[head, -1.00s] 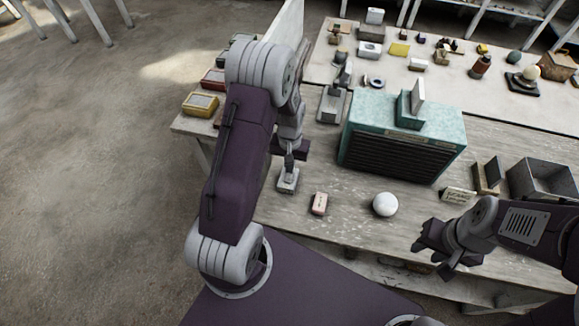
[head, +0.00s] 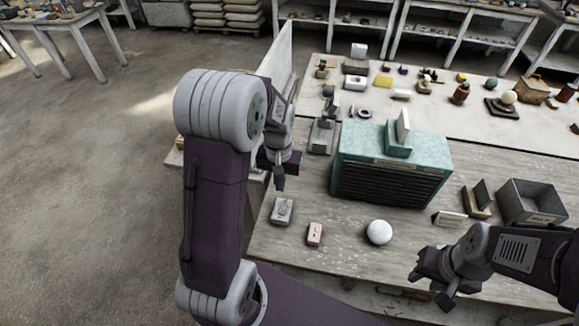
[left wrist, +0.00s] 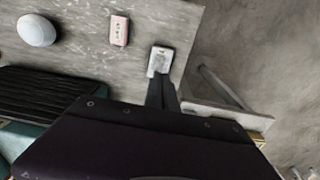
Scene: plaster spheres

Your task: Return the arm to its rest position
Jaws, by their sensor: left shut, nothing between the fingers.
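My left gripper (head: 280,184) hangs shut and empty above the table's left part, its fingers pointing down. In the left wrist view its dark fingers (left wrist: 162,94) are together, just short of a small pale block with a fitting on top (left wrist: 160,61). In the head view this block (head: 282,210) stands on the table below the fingertips, apart from them. My right gripper (head: 434,277) is at the lower right over the table's front edge; its finger gap is unclear. A white sphere (head: 379,232) and a pink block (head: 314,233) lie on the table.
A teal cabinet (head: 440,150) with a dark slatted front stands behind the sphere. A grey bin (head: 534,205) and a small sign (head: 449,218) are at the right. An upright white panel (head: 277,55) rises behind my left arm. Open floor (head: 80,200) lies left.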

